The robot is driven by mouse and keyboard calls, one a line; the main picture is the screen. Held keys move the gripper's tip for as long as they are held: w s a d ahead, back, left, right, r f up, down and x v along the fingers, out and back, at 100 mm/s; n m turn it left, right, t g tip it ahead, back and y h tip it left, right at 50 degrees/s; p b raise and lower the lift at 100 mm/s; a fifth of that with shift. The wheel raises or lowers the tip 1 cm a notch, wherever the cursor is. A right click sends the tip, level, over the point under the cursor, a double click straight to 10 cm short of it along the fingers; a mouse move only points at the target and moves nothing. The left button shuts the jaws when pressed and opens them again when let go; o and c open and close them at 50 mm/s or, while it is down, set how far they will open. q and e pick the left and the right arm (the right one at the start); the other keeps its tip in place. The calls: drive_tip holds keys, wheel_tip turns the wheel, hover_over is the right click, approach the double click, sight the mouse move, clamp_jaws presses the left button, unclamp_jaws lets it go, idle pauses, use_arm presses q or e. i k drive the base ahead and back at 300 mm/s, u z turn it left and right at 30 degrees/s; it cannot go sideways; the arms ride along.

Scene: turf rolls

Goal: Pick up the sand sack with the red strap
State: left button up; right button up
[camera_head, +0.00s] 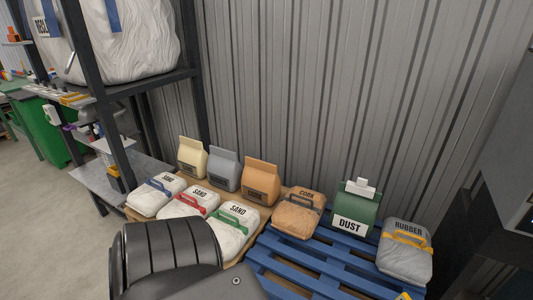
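The sand sack with the red strap (180,208) is a white sack labelled SAND. It lies on the wooden pallet (262,212) between a sand sack with a blue strap (150,200) on its left and a sand sack with a green strap (229,234) on its right. Its red strap runs across its top, and its lower part is partly hidden by a black part of my own body. Neither of my grippers shows in this view.
Behind the sand sacks stand yellow (192,160), grey (224,172) and orange (261,182) bags. A blue pallet (300,265) on the right bears a cork sack (297,218), a green bag (362,212) with a DUST sign and a rubber sack (405,262). A dark shelf rack (150,84) stands left.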

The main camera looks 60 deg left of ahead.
sight(195, 200)
drive_tip(key=z, duration=0.8)
drive_tip(key=k, duration=1.05)
drive_tip(key=u, duration=1.75)
